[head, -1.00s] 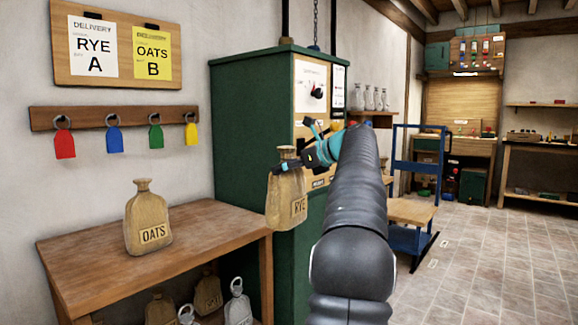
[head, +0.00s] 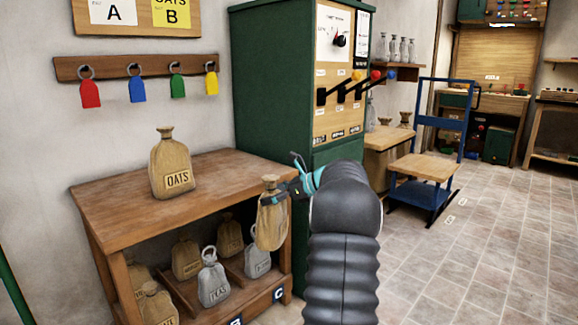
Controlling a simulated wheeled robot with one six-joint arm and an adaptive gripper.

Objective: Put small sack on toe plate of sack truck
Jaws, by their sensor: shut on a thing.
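My gripper (head: 272,192) is shut on the neck of a small tan sack (head: 271,223), which hangs upright beside the right end of the wooden table. No label shows on this sack now. The sack truck (head: 448,122) stands to the right, beyond the green cabinet, with a blue upright frame. A low blue plate (head: 418,196) shows at its base, beneath a wooden board (head: 425,167). My gripper and sack are well to the left of the truck and apart from it.
An OATS sack (head: 172,168) stands on the wooden table (head: 125,200), and several sacks sit on its lower shelf. The green cabinet (head: 275,100) has levers on its front. Open tiled floor (head: 480,260) lies right of my arm and before the truck.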

